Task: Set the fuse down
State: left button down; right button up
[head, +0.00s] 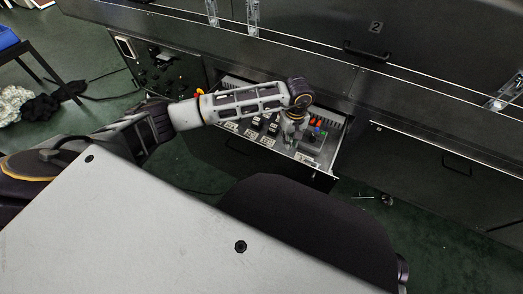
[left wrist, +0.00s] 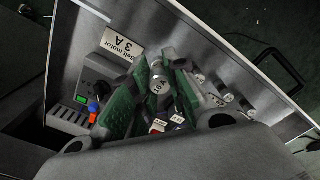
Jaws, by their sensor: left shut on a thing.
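My left gripper (head: 292,128) reaches down into an open drawer (head: 338,158) in the dark machine front. In the left wrist view its green-padded fingers (left wrist: 160,95) are shut on a small pale fuse (left wrist: 158,84), whose round end faces the camera with print on it. I cannot tell whether the fuse touches the drawer floor. A white label reading "Belt motor 3 A" (left wrist: 122,45) lies on the drawer floor beside the fingers. My right gripper is not in view.
The drawer holds rows of small parts with white labels (head: 268,141) and, near the gripper, red pieces and a grey device (left wrist: 100,72) with blue and orange parts. Drawer walls stand close around the gripper. A blue-topped stand (head: 8,38) is at far left.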

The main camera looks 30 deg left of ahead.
pick_arm(q)
jog(key=n, duration=0.4)
jog(key=shift+s+d+n, duration=0.15)
jog(key=shift+d+n, duration=0.1)
jog(key=shift+n, duration=0.15)
jog(key=n, duration=0.4)
jog(key=shift+r, duration=0.1)
jog(key=n, duration=0.5)
jog(key=shift+a+r+b, duration=0.2)
jog(key=shift+r+b, duration=0.05)
jog(key=shift+b, duration=0.1)
jog(key=n, duration=0.4)
jog(key=shift+w+a+r+n, duration=0.2)
jog(key=shift+n, duration=0.2)
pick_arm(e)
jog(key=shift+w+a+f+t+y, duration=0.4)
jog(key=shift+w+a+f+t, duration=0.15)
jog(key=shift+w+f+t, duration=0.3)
pick_arm(q)
jog(key=shift+f, duration=0.1)
